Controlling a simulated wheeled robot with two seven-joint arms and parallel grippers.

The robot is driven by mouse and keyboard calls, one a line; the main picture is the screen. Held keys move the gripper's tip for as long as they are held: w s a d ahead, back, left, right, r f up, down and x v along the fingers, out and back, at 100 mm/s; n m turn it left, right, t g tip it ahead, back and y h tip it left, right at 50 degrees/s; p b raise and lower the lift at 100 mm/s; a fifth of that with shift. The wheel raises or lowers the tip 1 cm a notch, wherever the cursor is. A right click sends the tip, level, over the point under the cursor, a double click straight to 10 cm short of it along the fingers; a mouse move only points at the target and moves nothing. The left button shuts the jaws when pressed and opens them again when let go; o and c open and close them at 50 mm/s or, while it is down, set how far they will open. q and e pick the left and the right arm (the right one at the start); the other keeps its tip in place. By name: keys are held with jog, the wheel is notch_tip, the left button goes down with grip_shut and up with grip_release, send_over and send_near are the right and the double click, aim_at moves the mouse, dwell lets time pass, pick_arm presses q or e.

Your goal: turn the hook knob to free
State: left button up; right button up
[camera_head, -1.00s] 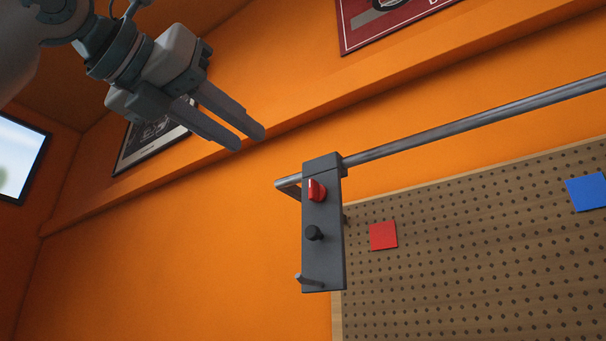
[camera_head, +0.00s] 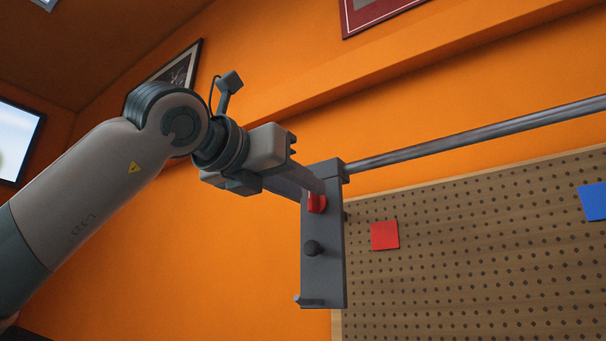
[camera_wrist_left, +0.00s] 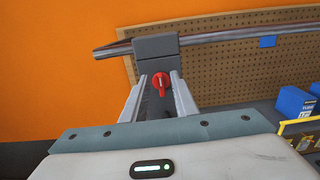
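The hook knob is a red knob (camera_head: 317,203) near the top of a dark grey plate (camera_head: 322,275) that hangs on a metal rail. In the left wrist view the red knob (camera_wrist_left: 160,82) shows between the two fingers of my left gripper (camera_wrist_left: 161,84), with a visible gap on either side. The fingers are apart. My right gripper is not in view.
The metal rail (camera_head: 480,134) runs from the plate up to the right. A pegboard (camera_head: 470,240) with a red card (camera_head: 384,235) and a blue card (camera_head: 594,202) is behind. In the left wrist view a blue box (camera_wrist_left: 296,103) stands at the right.

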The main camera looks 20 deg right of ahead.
pick_arm(q)
jog(key=shift+w+d, duration=0.3)
jog(key=shift+d, duration=0.05)
grip_shut()
